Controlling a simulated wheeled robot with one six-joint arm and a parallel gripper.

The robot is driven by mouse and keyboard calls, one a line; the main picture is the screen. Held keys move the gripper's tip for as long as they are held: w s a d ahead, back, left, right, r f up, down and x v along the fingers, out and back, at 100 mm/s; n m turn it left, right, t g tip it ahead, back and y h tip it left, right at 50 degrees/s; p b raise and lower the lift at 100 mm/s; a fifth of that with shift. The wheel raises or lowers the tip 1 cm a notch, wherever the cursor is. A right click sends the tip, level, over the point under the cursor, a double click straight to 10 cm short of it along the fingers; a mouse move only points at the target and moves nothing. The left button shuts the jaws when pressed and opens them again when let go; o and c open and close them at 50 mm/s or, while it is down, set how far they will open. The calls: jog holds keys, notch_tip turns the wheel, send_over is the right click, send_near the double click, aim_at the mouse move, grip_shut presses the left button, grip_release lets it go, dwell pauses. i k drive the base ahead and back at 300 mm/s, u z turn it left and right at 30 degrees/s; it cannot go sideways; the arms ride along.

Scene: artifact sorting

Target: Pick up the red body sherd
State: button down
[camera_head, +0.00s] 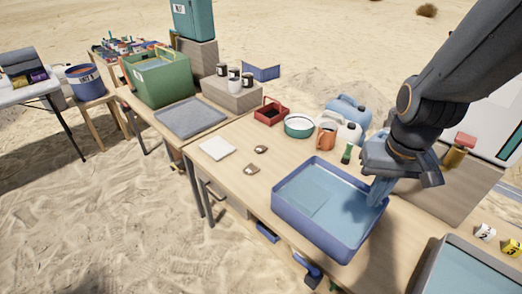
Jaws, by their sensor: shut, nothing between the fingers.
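Two small brownish sherds lie on the wooden table: one sherd (261,149) and a nearer sherd (251,169), both left of the blue tub. They are too small for me to tell which, if either, is the red body sherd. My gripper (376,193) is shut and empty, pointing down at the right side of the blue tub (300,232), well to the right of both sherds. The fingertips are hard to make out against the tub. The tub holds water, with a paler square patch inside.
A white pad (217,148) lies left of the sherds. A grey tray (460,272) is at front right. The table around the sherds is clear.

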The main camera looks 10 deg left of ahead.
aim_at(259, 148)
jog(key=u, duration=0.5)
jog(key=k, duration=1.25)
jog(key=u, duration=1.25)
jog(key=i, duration=2.2)
jog(key=z, duration=0.9)
jog(key=i, duration=0.8)
jog(key=z, duration=1.25)
jog(key=i, duration=0.35)
jog(key=z, duration=0.2)
